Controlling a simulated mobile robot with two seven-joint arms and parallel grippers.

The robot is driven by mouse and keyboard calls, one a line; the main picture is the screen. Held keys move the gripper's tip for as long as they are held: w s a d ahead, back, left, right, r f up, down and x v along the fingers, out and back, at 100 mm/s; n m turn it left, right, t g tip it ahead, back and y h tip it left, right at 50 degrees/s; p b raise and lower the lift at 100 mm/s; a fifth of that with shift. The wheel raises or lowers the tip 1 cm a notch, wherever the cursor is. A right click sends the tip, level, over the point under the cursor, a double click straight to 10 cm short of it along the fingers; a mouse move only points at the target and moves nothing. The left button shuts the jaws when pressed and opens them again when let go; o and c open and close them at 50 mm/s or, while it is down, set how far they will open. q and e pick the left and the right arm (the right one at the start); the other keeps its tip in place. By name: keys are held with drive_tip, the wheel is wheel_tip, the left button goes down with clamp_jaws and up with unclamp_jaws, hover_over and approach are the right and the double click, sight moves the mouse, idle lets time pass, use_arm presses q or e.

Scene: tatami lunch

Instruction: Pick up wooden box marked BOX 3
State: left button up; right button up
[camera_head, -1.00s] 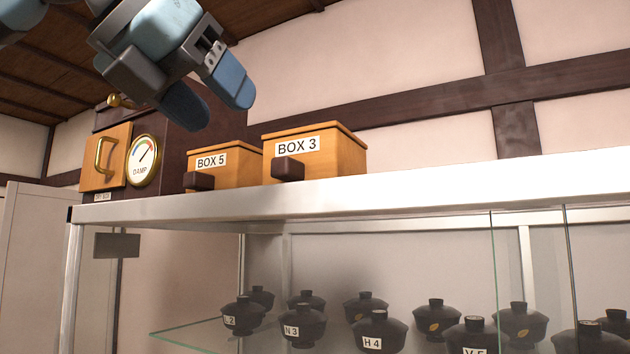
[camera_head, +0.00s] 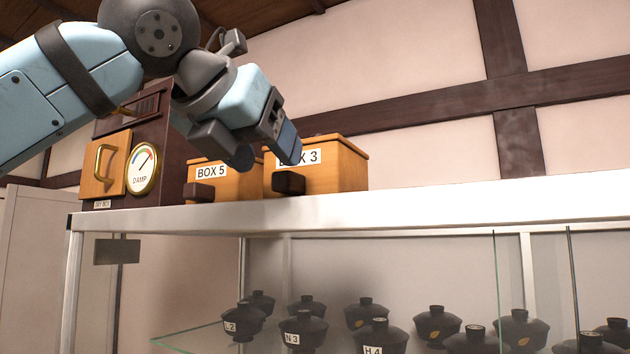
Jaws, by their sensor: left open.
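The wooden box marked BOX 3 (camera_head: 340,172) stands upright on top of the white cabinet. It is orange wood with a lid, a white label and a dark block handle (camera_head: 289,182) low on its front. My left gripper (camera_head: 265,158) is open, its blue fingertips pointing down in front of the box's upper left. One fingertip covers part of the label. The picture does not show whether it touches the box. Nothing shows between the fingers. My right gripper is out of view.
The BOX 5 box (camera_head: 225,187) stands just left of BOX 3. A dark dry box with a DAMP gauge (camera_head: 143,168) stands further left. The white cabinet top (camera_head: 480,203) is clear to the right. Several lidded black bowls (camera_head: 436,326) stand on the glass shelf below.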

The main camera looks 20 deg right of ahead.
sight(282, 171)
use_arm(q)
drive_tip(key=x, duration=0.1)
drive_tip(key=p+x, duration=0.1)
drive_tip(key=x, duration=0.2)
drive_tip(key=shift+w+r, duration=0.15)
drive_tip(key=shift+r, duration=0.15)
drive_tip(key=shift+w+d+f, duration=0.15)
drive_tip(key=shift+d+f, duration=0.05)
drive_tip(key=shift+d, duration=0.05)
drive_tip(key=shift+a, duration=0.15)
drive_tip(key=c, duration=0.3)
clamp_jaws()
drive_tip(key=shift+r, duration=0.15)
